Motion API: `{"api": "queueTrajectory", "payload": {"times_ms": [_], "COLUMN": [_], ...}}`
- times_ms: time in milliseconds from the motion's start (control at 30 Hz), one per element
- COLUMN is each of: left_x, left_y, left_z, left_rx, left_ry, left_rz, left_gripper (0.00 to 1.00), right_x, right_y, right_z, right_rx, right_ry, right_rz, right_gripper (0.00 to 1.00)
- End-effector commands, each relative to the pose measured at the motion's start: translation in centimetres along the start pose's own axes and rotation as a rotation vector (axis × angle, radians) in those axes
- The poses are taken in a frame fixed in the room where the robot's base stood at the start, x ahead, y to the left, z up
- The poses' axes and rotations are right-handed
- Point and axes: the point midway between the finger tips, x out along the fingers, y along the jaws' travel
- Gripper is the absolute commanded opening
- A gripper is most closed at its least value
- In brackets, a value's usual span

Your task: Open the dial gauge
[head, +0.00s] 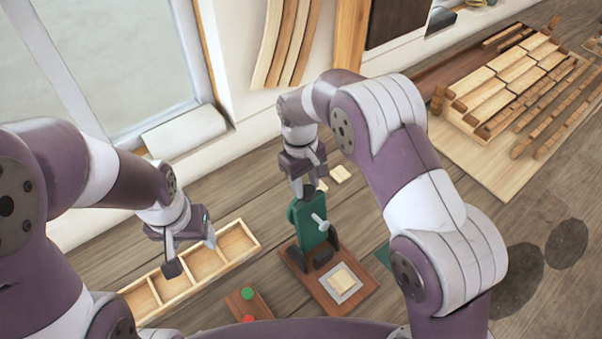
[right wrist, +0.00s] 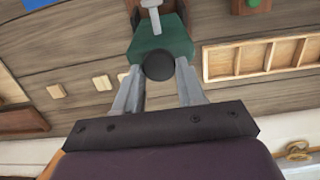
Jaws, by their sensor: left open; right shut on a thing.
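The dial gauge appears as a green upright body (head: 313,232) with a pale grey lever on its front. It stands on a brown wooden base (head: 341,307) that carries a grey plate with a light wooden square. My right gripper (head: 301,190) is at the top of the green body. In the right wrist view its two fingers are shut on a round black knob (right wrist: 159,65) at the end of the green body (right wrist: 172,38). My left gripper (head: 191,256) is open and empty, above the divided wooden tray and left of the gauge.
The divided wooden tray (head: 258,249) lies left of the gauge. A small board with a green button (head: 248,293) and a red button (head: 248,319) lies in front. Small wooden blocks (head: 340,174) lie behind the gauge. Slatted wood pieces (head: 515,75) lie at the far right.

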Motion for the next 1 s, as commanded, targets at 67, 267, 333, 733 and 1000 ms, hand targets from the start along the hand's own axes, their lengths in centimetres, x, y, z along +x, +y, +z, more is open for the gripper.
{"api": "queueTrajectory", "payload": {"times_ms": [67, 267, 333, 733, 1000], "left_x": [0.1, 0.1, 0.1, 0.0, -2.1], "left_y": [0.0, 0.0, 0.0, 0.0, 0.0], "left_z": [0.0, 0.0, 0.0, 0.0, -0.2], "left_rx": [0.0, 0.0, 0.0, 0.0, 0.0], "left_ry": [0.0, 0.0, 0.0, 0.0, 0.0], "left_rz": [0.0, 0.0, 0.0, 0.0, 0.0], "left_gripper": [0.65, 0.65, 0.65, 0.65, 0.65], "right_x": [1.1, 1.2, 1.2, 0.7, -2.1], "right_y": [-0.2, -0.2, -0.2, -0.1, -0.1], "right_z": [0.6, 0.7, 0.7, 0.4, 0.7], "right_rx": [0.0, 0.0, 0.0, 0.0, 0.0], "right_ry": [-0.03, -0.036, -0.036, -0.024, -0.022], "right_rz": [-0.007, -0.007, -0.007, -0.003, -0.003], "right_gripper": [0.0, 0.0, 0.0, 0.65, 0.65]}}
